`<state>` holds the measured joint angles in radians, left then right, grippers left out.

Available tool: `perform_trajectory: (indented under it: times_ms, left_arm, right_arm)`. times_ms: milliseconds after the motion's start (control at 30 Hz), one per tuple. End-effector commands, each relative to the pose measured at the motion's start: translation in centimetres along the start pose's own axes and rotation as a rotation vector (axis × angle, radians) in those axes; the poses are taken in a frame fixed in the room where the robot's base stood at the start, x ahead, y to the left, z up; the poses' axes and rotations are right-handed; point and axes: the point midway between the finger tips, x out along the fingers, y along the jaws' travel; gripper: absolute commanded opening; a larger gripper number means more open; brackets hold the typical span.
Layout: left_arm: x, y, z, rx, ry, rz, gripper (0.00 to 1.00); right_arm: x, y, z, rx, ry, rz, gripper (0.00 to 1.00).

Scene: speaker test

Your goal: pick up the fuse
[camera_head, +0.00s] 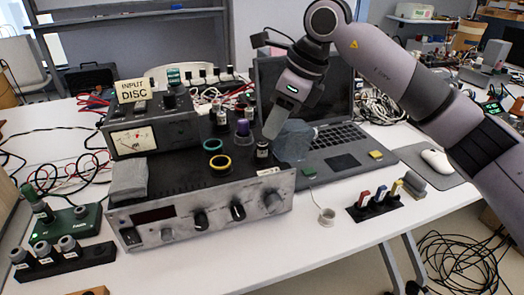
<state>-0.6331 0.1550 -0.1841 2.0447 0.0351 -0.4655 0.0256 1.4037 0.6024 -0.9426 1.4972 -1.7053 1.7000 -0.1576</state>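I cannot tell for sure which thing is the fuse. A small dark cylinder with a pale label (262,149) stands upright on the black top of the silver-fronted amplifier (150,216). My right gripper (271,132) points down just above and beside this cylinder. Its fingers overlap in this view, so I cannot see a gap or anything held. Small red, blue and yellow pieces (380,194) stand in a black holder (368,212) at the front right. My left gripper is not in view.
A green ring (213,144), a yellow ring (220,162) and a purple-topped cylinder (243,127) are on the amplifier. A meter box (150,135) with a "DISC" sign (133,91) stands at its back left. An open laptop (345,143) lies right of the gripper.

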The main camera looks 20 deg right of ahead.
Motion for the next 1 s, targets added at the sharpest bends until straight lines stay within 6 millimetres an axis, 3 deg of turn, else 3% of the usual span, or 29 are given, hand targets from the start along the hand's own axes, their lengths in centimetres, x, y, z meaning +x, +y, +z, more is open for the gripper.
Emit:
perform_trajectory:
  times_ms: [300,567,633,667,1000]
  left_arm:
    - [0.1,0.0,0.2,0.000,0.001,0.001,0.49]
    - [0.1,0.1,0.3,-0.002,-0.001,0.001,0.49]
    - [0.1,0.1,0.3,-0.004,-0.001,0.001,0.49]
    - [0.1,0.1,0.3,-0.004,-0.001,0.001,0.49]
    - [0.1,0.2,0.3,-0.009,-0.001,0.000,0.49]
  right_arm:
    - [4.4,0.1,0.3,0.000,0.000,0.004,0.29]
    - [4.8,0.1,0.4,-0.001,-0.003,0.002,0.29]
    - [4.8,0.1,0.4,-0.001,-0.003,0.002,0.06]
    - [4.8,0.1,0.4,-0.001,-0.003,0.002,0.00]
    - [4.6,0.1,0.4,-0.001,-0.003,0.002,0.00]
